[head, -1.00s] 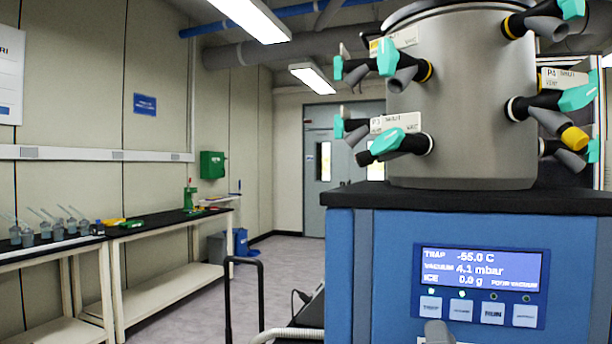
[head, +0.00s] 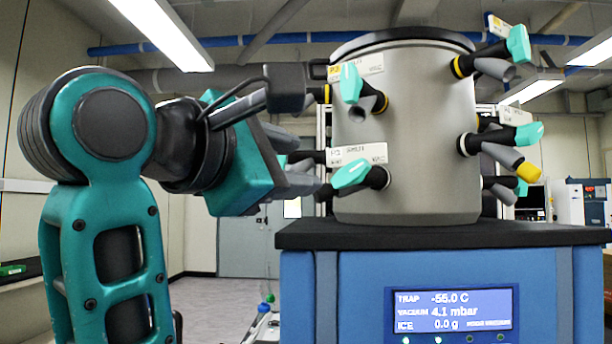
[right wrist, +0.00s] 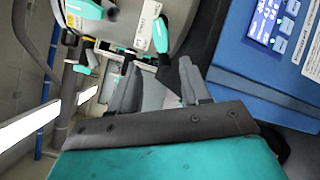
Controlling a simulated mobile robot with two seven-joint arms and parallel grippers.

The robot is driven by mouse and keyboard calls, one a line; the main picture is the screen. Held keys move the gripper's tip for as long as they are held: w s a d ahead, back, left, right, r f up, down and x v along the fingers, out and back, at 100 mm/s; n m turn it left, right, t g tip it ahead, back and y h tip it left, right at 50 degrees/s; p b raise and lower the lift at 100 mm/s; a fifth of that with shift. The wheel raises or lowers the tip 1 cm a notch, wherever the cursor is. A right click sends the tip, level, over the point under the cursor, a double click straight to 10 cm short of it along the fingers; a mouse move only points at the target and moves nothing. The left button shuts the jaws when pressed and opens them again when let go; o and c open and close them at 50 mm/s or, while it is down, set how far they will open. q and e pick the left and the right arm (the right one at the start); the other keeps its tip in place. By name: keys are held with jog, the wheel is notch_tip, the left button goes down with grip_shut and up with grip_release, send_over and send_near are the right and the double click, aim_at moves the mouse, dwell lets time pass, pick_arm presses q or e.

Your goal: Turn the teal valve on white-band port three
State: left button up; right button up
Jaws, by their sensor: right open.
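Port three, labelled P3 on a white tag (head: 358,155), is at the lower left of the steel drum. Its teal valve handle (head: 351,173) tilts up to the right on a black stem with a pale band at the drum. My right gripper (head: 312,180) is open and empty, just left of this handle; whether they touch cannot be told. In the right wrist view, its two grey fingers (right wrist: 158,85) are spread, and a teal handle (right wrist: 160,35) beside a white tag shows beyond them. My left gripper is not in view.
Another teal valve (head: 349,83) with a yellow band sits above port three. More valves (head: 516,136) stick out on the drum's right side. The blue cabinet (head: 345,290) with its black top (head: 440,234) and display (head: 450,309) stands below the drum.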

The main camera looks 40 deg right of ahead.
aim_at(348, 173)
jog(key=p+x, duration=0.1)
jog(key=x, duration=1.1)
jog(key=shift+w+d, duration=0.1)
jog(key=shift+d, duration=0.3)
grip_shut()
